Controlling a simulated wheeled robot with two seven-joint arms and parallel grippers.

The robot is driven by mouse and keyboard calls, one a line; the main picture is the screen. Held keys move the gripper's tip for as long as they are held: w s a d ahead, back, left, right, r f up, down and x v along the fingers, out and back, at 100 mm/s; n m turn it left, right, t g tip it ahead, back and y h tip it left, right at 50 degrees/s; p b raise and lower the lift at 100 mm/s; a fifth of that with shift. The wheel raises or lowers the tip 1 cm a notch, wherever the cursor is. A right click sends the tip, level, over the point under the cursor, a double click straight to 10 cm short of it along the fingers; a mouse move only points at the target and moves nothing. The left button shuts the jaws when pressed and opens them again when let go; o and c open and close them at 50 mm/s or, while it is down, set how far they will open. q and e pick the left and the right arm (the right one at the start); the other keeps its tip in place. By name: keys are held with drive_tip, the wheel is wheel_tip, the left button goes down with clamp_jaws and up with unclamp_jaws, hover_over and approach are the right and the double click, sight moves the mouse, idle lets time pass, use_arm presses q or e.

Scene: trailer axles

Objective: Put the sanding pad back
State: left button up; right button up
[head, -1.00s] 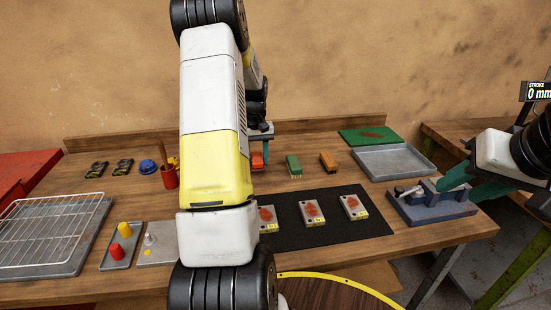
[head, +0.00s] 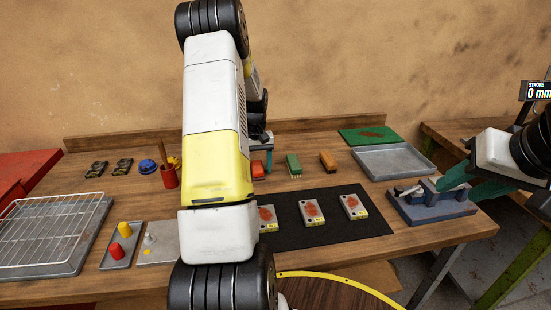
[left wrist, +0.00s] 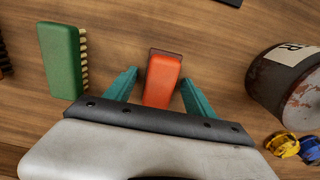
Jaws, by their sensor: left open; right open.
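The sanding pad, which I take to be the red-orange block with a dark base, (left wrist: 162,82) lies on the wooden bench between my left gripper's fingers in the left wrist view. It also shows in the head view (head: 258,168), partly hidden by my left arm. My left gripper (left wrist: 158,77) is open, with its teal fingers on either side of the pad and a visible gap on each side. In the head view this gripper (head: 265,154) is mostly hidden behind the arm. My right gripper (head: 468,184) is open and empty near the blue fixture at the right.
A green brush (head: 294,164) and an orange brush (head: 328,161) stand right of the pad. A red cup (head: 169,178) stands to its left. In front is a black mat (head: 350,229) with several rust-marked plates. A grey tray (head: 393,162) and blue fixture (head: 433,208) are at right.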

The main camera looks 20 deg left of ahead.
sight(257, 165)
use_arm(q)
drive_tip(key=s+d+r+m+t, duration=0.1)
drive_tip(key=s+d+r, duration=0.15)
drive_tip(key=r, duration=0.65)
drive_tip(key=s+d+r, duration=0.1)
drive_tip(key=d+r, duration=0.2)
drive_tip(key=r, duration=0.7)
drive_tip(key=s+d+r+m+t+h, duration=0.1)
drive_tip(key=s+d+r+m+t, duration=0.1)
drive_tip(key=s+d, duration=0.6)
drive_tip(key=s+d+r+m+t+h, duration=0.1)
drive_tip(key=s+d+r+m+t, duration=0.2)
drive_tip(key=s+d, duration=0.5)
drive_tip(key=s+r+m, duration=0.1)
drive_tip(key=s+r, duration=0.1)
drive_tip(key=s, duration=0.4)
drive_tip(key=shift+s+d+r, duration=0.1)
drive_tip(key=shift+c, duration=0.4)
